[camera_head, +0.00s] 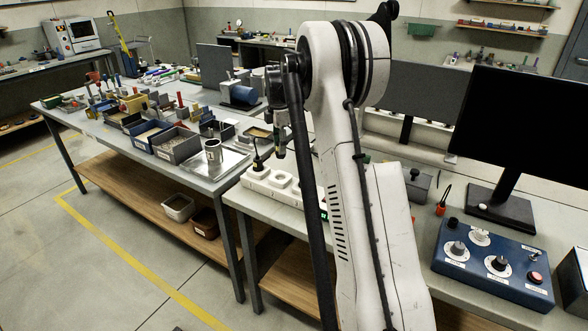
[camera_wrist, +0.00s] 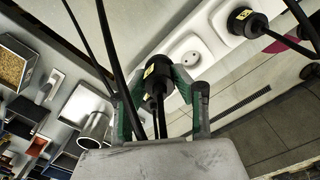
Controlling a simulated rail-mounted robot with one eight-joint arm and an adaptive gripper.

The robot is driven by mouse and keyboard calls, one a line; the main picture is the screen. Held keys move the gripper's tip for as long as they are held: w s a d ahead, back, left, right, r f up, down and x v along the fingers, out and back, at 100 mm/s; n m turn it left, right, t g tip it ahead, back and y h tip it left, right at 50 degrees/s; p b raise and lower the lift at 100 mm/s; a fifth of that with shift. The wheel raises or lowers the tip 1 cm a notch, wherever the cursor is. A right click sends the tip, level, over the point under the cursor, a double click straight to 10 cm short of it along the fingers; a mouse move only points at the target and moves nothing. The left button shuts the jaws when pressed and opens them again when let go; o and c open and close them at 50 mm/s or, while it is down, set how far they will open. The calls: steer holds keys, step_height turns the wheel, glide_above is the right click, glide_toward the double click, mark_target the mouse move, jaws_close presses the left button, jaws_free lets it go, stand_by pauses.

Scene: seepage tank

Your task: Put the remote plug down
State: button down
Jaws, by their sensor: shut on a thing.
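A black plug (camera_wrist: 157,74) with a yellow label sits between the green-padded fingers of my gripper (camera_wrist: 178,82) in the wrist view. My gripper is shut on it, and its dark cable runs back toward the palm. A white socket strip (camera_wrist: 212,44) lies just beyond the plug, with an empty round socket (camera_wrist: 187,52) beside it. I cannot tell whether the held plug touches the strip. A second black plug (camera_wrist: 246,21) stands in another socket of the strip. In the head view the strip (camera_head: 284,184) is partly hidden behind my arm.
A metal cup (camera_wrist: 92,125) stands on a metal tray left of my gripper; the cup also shows in the head view (camera_head: 213,150). Grey bins (camera_head: 177,146) stand farther left. A blue control box (camera_head: 492,263) and monitor (camera_head: 510,125) stand at the right. Cables cross the wrist view.

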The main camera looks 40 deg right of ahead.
steer(key=d+f, duration=0.2)
steer(key=d, duration=0.1)
steer(key=d+f, duration=0.2)
steer(key=d, duration=0.2)
steer(key=d+f, duration=0.2)
steer(key=d, duration=0.1)
steer(key=shift+w+d+f+p, duration=0.15)
steer(key=shift+w+d+p, duration=0.2)
steer(key=shift+d, duration=0.05)
steer(key=shift+f, duration=2.05)
steer(key=shift+f, duration=0.4)
steer(key=c, duration=1.4)
jaws_free()
steer(key=shift+r, duration=0.15)
